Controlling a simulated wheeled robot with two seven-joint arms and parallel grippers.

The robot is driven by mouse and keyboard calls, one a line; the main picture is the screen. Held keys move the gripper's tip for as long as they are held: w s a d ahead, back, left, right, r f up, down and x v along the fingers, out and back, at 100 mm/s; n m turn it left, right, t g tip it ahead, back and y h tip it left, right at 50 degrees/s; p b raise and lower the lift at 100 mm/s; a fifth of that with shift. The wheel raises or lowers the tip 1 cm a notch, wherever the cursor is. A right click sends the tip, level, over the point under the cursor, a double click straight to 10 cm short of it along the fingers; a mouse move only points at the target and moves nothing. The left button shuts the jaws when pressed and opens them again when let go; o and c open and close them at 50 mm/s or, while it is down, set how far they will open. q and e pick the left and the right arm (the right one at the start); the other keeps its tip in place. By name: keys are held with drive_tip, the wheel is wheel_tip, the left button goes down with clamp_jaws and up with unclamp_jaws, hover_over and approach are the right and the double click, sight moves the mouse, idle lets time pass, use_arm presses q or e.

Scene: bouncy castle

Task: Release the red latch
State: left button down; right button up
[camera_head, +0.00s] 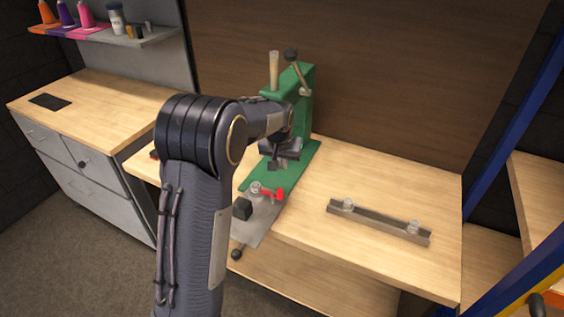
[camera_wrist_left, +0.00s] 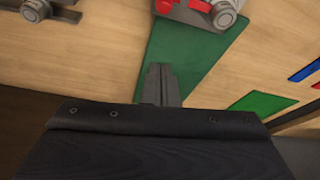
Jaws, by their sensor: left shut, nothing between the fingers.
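The red latch (camera_head: 272,193) is a small red piece on the grey metal plate at the front of the green press (camera_head: 305,85). In the left wrist view, red parts of the latch (camera_wrist_left: 200,6) show at the top edge, partly cut off, beside a round metal bolt. My left gripper (camera_head: 273,165) is above the green base, just behind the latch in the head view and apart from it. In the left wrist view its fingers (camera_wrist_left: 160,72) are together and empty over the green base plate (camera_wrist_left: 205,50). My left arm hides part of the press.
A metal bar with two knobs (camera_head: 378,222) lies on the wooden bench (camera_head: 330,175) to the right. A black block (camera_head: 242,208) and a black-knobbed lever (camera_head: 237,253) are at the plate's front. A blue frame (camera_head: 515,115) stands at right.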

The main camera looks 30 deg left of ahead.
use_arm(q)
drive_tip(key=p+x, duration=0.1)
drive_tip(key=x, duration=0.6)
drive_tip(key=shift+s, duration=0.1)
drive_tip(key=s, duration=0.1)
drive_tip(key=s+p, duration=0.1)
drive_tip(key=s, duration=0.1)
drive_tip(key=shift+s+d+r, duration=0.15)
drive_tip(key=shift+d, duration=0.2)
drive_tip(key=shift+s, duration=0.2)
drive_tip(key=shift+s+d+m, duration=0.1)
drive_tip(key=shift+m, duration=0.2)
